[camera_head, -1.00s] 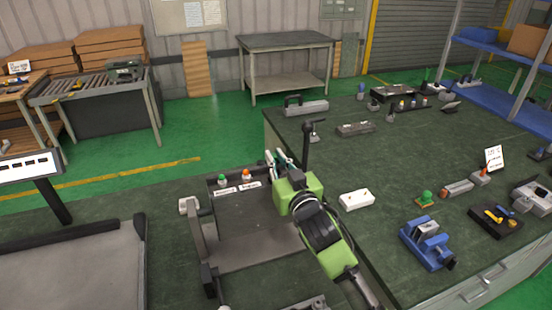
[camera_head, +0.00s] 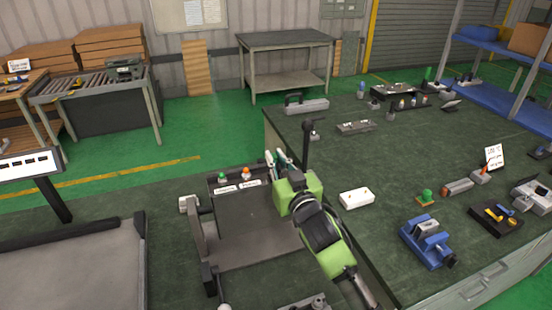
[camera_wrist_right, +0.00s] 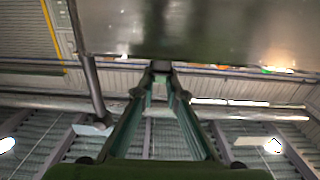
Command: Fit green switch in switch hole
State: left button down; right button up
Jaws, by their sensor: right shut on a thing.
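My right gripper (camera_head: 278,160) is above the right back edge of a dark grey box-like fixture (camera_head: 255,222). In the wrist view its fingers (camera_wrist_right: 162,70) converge on a small greyish piece at the tips, whose identity I cannot make out. A green-topped switch (camera_head: 222,178) stands at the back left of the fixture, beside an orange-topped one (camera_head: 246,174), each behind a white label. The gripper is to the right of both. Another green knob (camera_head: 427,196) on a small base stands on the workbench. I cannot make out an empty switch hole. My left gripper is not visible.
The green-topped workbench (camera_head: 385,165) to the right holds a white box (camera_head: 356,198), a blue vise (camera_head: 427,242), a black tray (camera_head: 496,217) and several tools. A dark post (camera_head: 306,145) rises close beside my right gripper. A grey-topped table (camera_head: 285,40) stands behind.

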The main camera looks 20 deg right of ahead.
jog(key=shift+f+b, duration=0.85)
jog(key=shift+f, duration=0.55)
jog(key=o, duration=0.9)
jog(key=shift+s, duration=0.25)
jog(key=s, duration=1.1)
jog(key=shift+s+d, duration=0.25)
